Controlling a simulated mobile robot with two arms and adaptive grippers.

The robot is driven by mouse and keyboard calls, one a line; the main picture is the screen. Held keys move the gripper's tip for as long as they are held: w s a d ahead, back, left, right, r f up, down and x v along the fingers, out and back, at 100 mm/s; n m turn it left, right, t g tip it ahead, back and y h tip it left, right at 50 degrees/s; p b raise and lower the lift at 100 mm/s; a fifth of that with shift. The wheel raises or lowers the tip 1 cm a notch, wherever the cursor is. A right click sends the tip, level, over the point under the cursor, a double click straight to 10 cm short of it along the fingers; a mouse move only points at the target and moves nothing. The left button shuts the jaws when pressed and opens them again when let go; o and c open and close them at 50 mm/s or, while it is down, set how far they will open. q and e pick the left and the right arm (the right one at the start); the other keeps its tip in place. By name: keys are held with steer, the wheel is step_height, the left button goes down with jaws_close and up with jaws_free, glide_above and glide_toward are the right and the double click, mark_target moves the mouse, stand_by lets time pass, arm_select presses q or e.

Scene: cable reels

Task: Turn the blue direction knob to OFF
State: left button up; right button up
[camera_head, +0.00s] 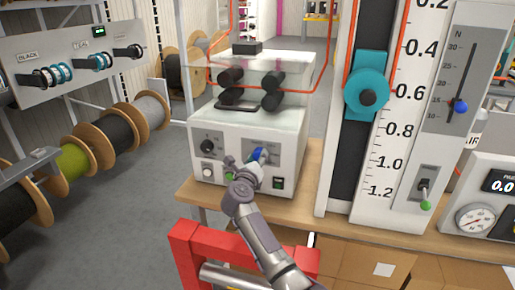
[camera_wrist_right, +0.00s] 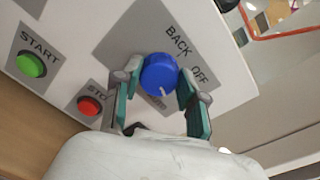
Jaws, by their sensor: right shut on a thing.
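The blue direction knob (camera_head: 259,154) sits on a grey plate on the front of a white machine (camera_head: 222,142). My right gripper (camera_head: 246,166) reaches it from the front. In the right wrist view the blue knob (camera_wrist_right: 159,74) is between the two teal-padded fingers, and the gripper is shut on it. BACK and OFF are printed beside the knob on its right. Its white mark points down in that view, away from OFF, towards a label that the gripper partly hides. My left gripper is not in view.
A green START button (camera_wrist_right: 31,64) and a red stop button (camera_wrist_right: 89,105) are beside the knob plate. The machine stands on a wooden bench. A tall scale with a teal slider (camera_head: 367,84) rises to the right. Cable reels (camera_head: 117,134) line the left.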

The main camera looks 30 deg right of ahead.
steer(key=n+p, duration=0.6)
steer(key=shift+a+r+p, duration=0.1)
steer(key=shift+r+p, duration=0.05)
steer(key=shift+p, duration=0.2)
steer(key=n+p, duration=0.2)
steer(key=n, duration=0.1)
steer(key=shift+w+p, duration=0.1)
steer(key=shift+p, duration=0.25)
steer(key=shift+f+n+p, duration=0.15)
steer(key=shift+n+p, duration=0.25)
steer(key=shift+n, duration=0.4)
steer(key=shift+f+n+p, duration=0.15)
steer(key=shift+n+p, duration=0.25)
steer(key=shift+n, duration=0.4)
steer(key=o, duration=1.1)
steer(key=shift+a, duration=0.1)
steer(key=shift+o, duration=0.2)
